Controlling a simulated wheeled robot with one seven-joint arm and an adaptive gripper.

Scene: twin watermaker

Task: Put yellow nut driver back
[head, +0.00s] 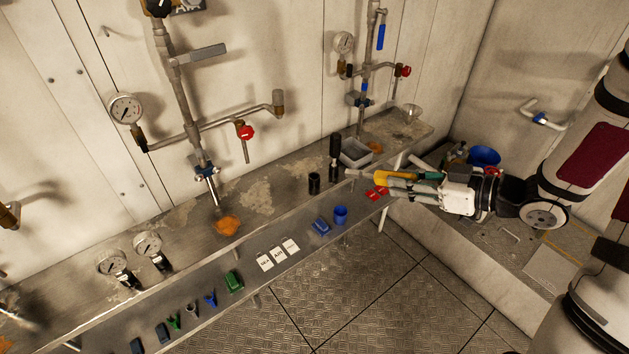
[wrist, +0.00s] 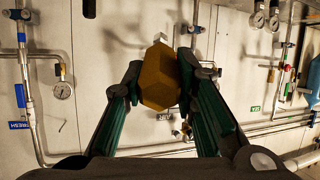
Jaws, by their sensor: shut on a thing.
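The yellow nut driver (head: 381,177) is held in my gripper (head: 392,184) in the head view, above the right part of the bench's front edge. Its yellow handle shows between the fingers, and a pale end points left toward the bench. In the wrist view the six-sided yellow handle (wrist: 159,78) fills the space between the two green-sided fingers of my gripper (wrist: 160,85). The fingers are shut on it.
The bench (head: 262,190) runs along the wall. A grey tray (head: 355,152), a black cylinder (head: 314,184) and a black-handled tool (head: 335,147) stand left of my gripper. Pipes rise behind.

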